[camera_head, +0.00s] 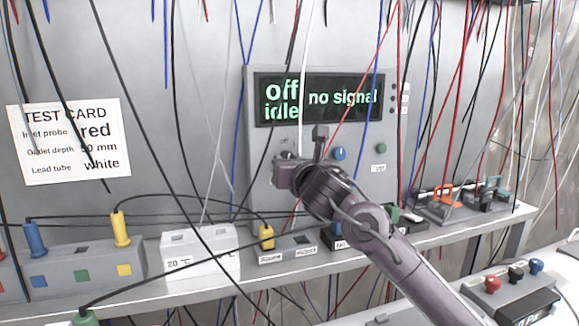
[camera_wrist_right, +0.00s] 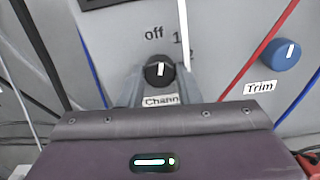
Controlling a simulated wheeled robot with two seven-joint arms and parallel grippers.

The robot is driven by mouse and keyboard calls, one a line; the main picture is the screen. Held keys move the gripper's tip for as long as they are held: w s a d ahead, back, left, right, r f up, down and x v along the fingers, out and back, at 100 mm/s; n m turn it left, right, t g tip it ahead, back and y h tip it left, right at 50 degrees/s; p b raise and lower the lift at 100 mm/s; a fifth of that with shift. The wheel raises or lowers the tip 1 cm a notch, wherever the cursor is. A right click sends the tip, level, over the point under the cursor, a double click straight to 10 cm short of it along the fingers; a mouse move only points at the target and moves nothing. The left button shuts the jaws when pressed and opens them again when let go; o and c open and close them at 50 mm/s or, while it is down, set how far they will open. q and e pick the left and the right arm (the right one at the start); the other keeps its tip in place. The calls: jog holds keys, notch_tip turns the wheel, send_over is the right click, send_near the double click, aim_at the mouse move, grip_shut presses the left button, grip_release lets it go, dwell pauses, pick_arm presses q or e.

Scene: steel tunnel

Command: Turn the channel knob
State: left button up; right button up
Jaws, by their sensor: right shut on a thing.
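The channel knob (camera_wrist_right: 159,73) is a black round knob with a white pointer mark, on the grey panel (camera_head: 262,215). In the right wrist view its mark points nearly straight up, between the printed "off" at upper left and "1" at upper right. A "Chann…" label (camera_wrist_right: 160,101) sits below it, partly covered. My right gripper (camera_wrist_right: 160,82) has a finger on each side of the knob and is shut on it. In the head view my right gripper (camera_head: 287,160) is against the panel and largely hides the knob. The display (camera_head: 318,99) reads "off", "idle", "no signal". My left gripper is not in view.
A blue Trim knob (camera_head: 339,154) and a green button (camera_head: 381,148) are right of the gripper. Loose wires hang across the panel. A shelf below holds a white box (camera_head: 200,265), a socket block (camera_head: 85,270) with plugs, and tools (camera_head: 450,203).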

jog(key=m+b, duration=0.2)
jog(key=m, duration=1.3)
jog(key=shift+a, duration=0.1)
jog(key=m, duration=0.5)
jog(key=shift+m, duration=0.3)
jog(key=o, duration=1)
jog(key=shift+c, duration=0.2)
jog(key=shift+r, duration=0.1)
